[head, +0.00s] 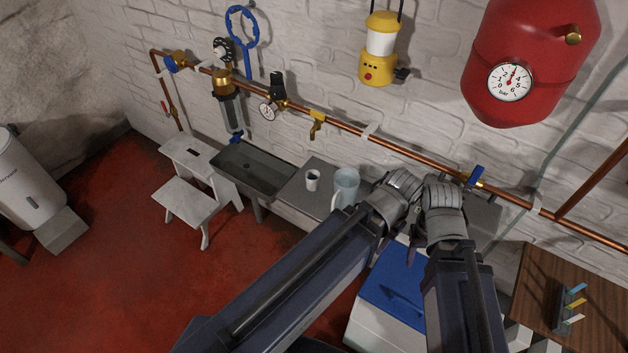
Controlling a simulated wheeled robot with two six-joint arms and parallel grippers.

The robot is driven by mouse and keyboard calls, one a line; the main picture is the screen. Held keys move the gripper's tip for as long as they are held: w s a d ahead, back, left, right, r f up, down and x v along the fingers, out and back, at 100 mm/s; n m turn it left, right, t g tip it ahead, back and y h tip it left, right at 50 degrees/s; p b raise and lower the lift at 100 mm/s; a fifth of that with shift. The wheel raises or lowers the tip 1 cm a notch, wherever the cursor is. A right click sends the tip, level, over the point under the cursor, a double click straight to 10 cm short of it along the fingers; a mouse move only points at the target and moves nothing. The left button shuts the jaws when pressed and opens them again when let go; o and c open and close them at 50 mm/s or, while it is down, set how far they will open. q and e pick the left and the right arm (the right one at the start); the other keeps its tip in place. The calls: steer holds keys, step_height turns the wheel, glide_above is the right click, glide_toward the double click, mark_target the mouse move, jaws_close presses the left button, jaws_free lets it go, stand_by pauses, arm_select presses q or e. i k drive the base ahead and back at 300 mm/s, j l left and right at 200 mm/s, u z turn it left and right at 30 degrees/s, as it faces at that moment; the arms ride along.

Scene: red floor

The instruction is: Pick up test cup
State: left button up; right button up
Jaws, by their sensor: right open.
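A small white cup (312,181), which looks like the test cup, stands upright on the grey counter (290,195) beside the sink. A larger pale blue jug with a handle (346,184) stands just right of it. My right gripper (414,246) is open, to the right of the jug and apart from the cup; its fingers are small and partly hidden by my arms. My left arm reaches up from the lower left, its wrist close to the jug and overlapping it in the picture. The jaws of my left gripper are hidden.
A grey sink (254,168) is left of the cup, with a white step stool (187,190) beyond it. A copper pipe (345,128) with valves runs along the wall above. A blue-lidded cool box (395,285) is below my arms. A wooden table (535,275) is at right.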

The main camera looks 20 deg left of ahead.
mark_target(312, 175)
steer(key=j+z, duration=0.2)
steer(key=z, duration=0.2)
steer(key=j+z, duration=0.15)
steer(key=z, duration=0.25)
steer(key=k+j+z, duration=0.25)
steer(key=j, duration=0.3)
steer(key=k+j+z, duration=0.25)
steer(key=k+j, duration=0.55)
steer(key=j, duration=0.1)
